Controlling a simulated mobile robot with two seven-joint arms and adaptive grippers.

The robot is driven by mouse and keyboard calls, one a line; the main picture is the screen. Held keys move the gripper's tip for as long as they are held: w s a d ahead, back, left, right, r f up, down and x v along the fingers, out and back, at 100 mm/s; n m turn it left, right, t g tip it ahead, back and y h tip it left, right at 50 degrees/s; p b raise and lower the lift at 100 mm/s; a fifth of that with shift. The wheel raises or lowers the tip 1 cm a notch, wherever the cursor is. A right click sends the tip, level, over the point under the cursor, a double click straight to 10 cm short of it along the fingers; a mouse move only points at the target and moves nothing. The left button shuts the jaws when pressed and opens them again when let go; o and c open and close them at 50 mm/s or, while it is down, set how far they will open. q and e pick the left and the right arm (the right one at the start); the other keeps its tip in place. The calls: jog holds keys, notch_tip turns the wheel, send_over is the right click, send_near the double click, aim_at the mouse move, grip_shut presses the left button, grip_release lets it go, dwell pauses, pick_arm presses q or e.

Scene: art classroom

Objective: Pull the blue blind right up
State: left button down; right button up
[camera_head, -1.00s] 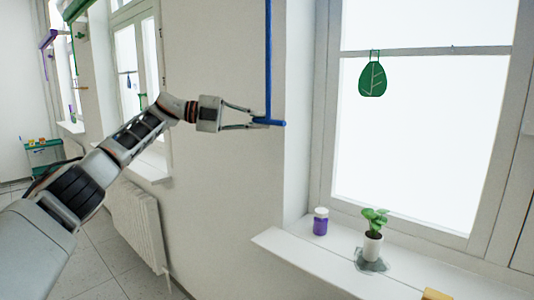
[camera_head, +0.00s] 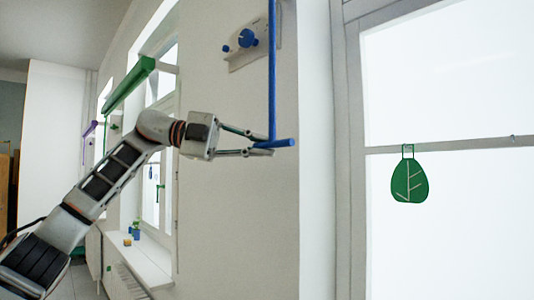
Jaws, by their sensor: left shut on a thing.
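A thin blue rod (camera_head: 271,70) hangs down in front of the wall and ends in a short horizontal blue handle (camera_head: 284,143), like a crank. My left gripper (camera_head: 262,146) reaches in from the left, and its fingers are shut on this blue handle at the rod's foot. The rod's upper end is cut off by the top of the picture. The blue blind itself cannot be made out in this view. My right gripper is not in view.
A pale wall plate (camera_head: 235,61) with blue knobs sits behind the rod. A bright window with a green leaf ornament (camera_head: 409,183) is at right. A green blind case (camera_head: 128,88) juts out over a farther window at left, above a sill (camera_head: 148,262).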

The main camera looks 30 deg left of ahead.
pick_arm(q)
jog(key=shift+a+r, duration=0.1)
jog(key=shift+r, duration=0.25)
jog(key=c, duration=2.5)
grip_release()
jog(key=shift+c, duration=0.2)
jog(key=o, duration=0.5)
jog(key=shift+c, duration=0.2)
jog(key=shift+f, duration=0.1)
jog(key=shift+a, duration=0.2)
jog(key=v, duration=1.1)
jog(key=shift+s+a, duration=0.15)
jog(key=shift+s, duration=0.1)
